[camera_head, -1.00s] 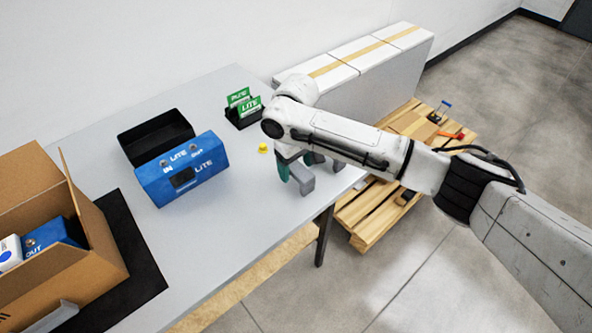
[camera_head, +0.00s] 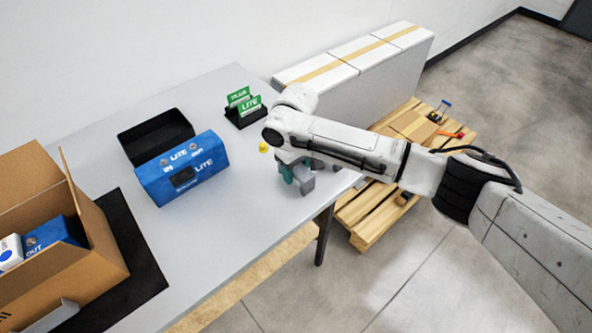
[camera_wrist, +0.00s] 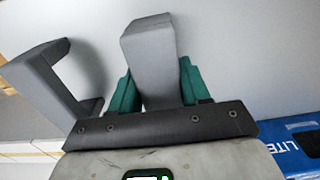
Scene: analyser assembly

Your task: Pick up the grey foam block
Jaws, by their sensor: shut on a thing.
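My gripper (camera_wrist: 157,88) has green fingers, and they are shut on a grey foam block (camera_wrist: 149,55), one finger on each side of it. The block's far end sticks out past the fingertips. In the head view the block (camera_head: 306,186) shows partly below my gripper (camera_head: 293,174), at the right part of the table; the arm hides the rest. I cannot tell whether it still touches the table.
A second grey, bent foam piece (camera_wrist: 48,82) lies left of my gripper in the wrist view. A yellow knob (camera_head: 263,147), green cards (camera_head: 249,105), a blue LITE case (camera_head: 182,173), a black tray (camera_head: 155,134) and a cardboard box (camera_head: 95,235) are on the table (camera_head: 225,215).

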